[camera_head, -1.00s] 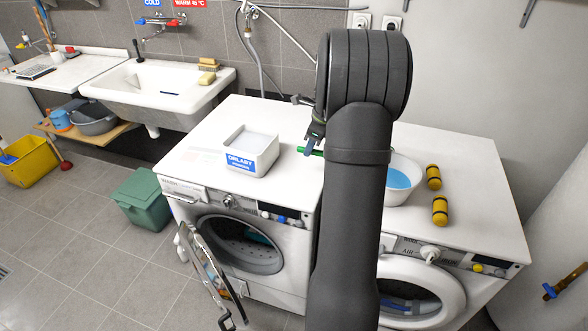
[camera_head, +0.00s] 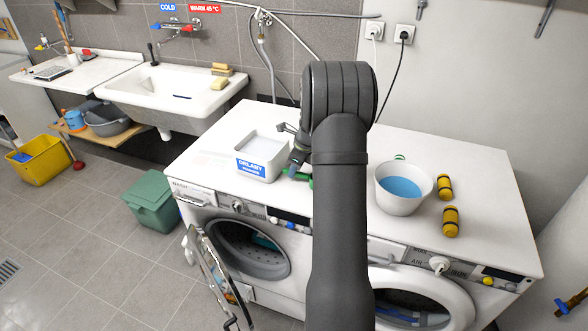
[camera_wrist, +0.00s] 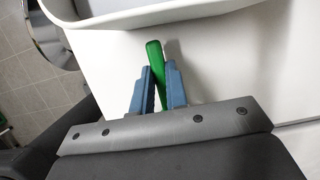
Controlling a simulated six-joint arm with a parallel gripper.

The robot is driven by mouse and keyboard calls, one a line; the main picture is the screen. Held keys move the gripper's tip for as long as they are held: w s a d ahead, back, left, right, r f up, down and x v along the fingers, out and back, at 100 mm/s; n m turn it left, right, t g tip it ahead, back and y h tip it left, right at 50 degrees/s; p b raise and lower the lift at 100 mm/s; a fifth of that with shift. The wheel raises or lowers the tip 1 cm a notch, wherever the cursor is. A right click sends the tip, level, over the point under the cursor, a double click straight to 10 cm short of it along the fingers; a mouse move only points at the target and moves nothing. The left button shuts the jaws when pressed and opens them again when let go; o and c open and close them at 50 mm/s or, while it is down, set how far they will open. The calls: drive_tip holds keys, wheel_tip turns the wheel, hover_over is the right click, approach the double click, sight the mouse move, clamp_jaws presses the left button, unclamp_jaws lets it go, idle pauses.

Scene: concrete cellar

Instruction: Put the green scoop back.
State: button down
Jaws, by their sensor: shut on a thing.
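My gripper (camera_wrist: 159,70) is shut on the green scoop (camera_wrist: 154,52), with its blue fingers on either side of the green handle. In the head view the gripper (camera_head: 297,160) is just right of the white open box (camera_head: 243,151) with a blue label, above the machine top. Green of the scoop (camera_head: 299,176) shows below the fingers; the rest is hidden by my arm and hand. The wrist view shows a white rim, apparently the box's (camera_wrist: 150,14), just beyond the handle's end. I cannot tell whether they touch.
A white bowl of blue liquid (camera_head: 381,199) stands right of my arm, with a small green bit (camera_head: 400,157) behind it. Two yellow-black cylinders (camera_head: 445,187) (camera_head: 450,222) are farther right. The front-left washer door (camera_head: 207,269) hangs open.

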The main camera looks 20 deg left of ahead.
drive_tip(key=c, duration=1.4)
unclamp_jaws()
drive_tip(key=shift+f, duration=0.1)
drive_tip(key=shift+c, duration=0.2)
drive_tip(key=v, duration=1.2)
